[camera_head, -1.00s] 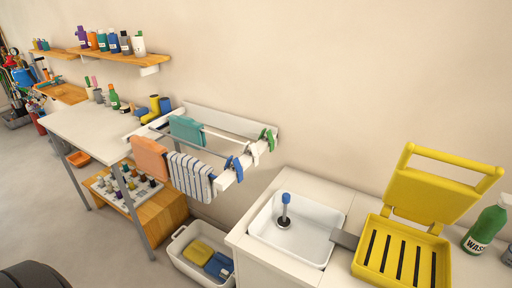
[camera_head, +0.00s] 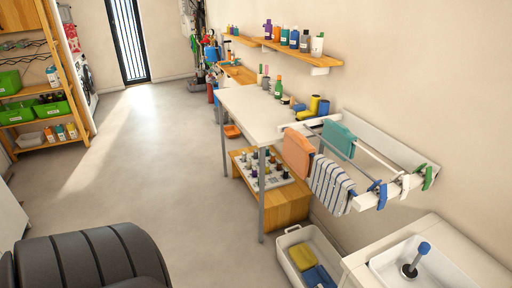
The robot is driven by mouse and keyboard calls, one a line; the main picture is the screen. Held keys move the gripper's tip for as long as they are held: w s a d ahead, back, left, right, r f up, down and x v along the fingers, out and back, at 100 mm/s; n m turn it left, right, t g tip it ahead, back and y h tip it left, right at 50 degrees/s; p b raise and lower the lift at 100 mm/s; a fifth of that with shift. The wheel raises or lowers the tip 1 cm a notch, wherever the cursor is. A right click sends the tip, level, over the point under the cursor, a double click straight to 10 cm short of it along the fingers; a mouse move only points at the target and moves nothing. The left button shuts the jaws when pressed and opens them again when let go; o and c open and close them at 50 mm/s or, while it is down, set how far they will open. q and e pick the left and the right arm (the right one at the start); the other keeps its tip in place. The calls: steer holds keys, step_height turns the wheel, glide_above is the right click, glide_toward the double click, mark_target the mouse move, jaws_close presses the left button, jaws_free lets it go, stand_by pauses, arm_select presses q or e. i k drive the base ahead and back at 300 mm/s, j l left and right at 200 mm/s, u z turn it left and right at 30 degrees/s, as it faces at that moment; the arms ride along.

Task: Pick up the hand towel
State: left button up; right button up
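Three cloths hang on a white wall-mounted drying rack (camera_head: 368,197). A white and dark-blue striped towel (camera_head: 331,185) hangs at the front, nearest the clips. An orange cloth (camera_head: 297,153) hangs to its left. A teal cloth (camera_head: 339,139) hangs behind, nearer the wall. I cannot tell from looks alone which one is called the hand towel. Neither of my grippers is in view, and nothing touches the cloths except the rack.
Blue, white and green clips (camera_head: 403,186) sit on the rack's front end. A white table (camera_head: 250,113) stands left of the rack. A white bin (camera_head: 296,237) with yellow and blue items lies below. A sink (camera_head: 440,266) is at lower right. Open floor (camera_head: 160,165) spreads left.

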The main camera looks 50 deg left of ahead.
mark_target(302, 142)
steer(key=u, duration=1.15)
steer(key=k, duration=0.15)
steer(key=k+j+z, duration=0.15)
steer(key=k+z, duration=0.15)
steer(key=k+j+z, duration=0.1)
steer(key=k+z, duration=0.25)
steer(key=k, duration=0.15)
steer(key=z, duration=1.2)
steer(key=u, duration=1.65)
steer(key=i+j+z, duration=0.35)
steer(key=j, duration=0.25)
steer(key=i+j+z, duration=0.15)
steer(key=i+j, duration=0.15)
steer(key=i+j+z, duration=0.15)
steer(key=j, duration=0.3)
steer(key=i+j+z, duration=0.15)
steer(key=j, duration=0.25)
steer(key=i+l, duration=0.05)
steer(key=i, duration=0.05)
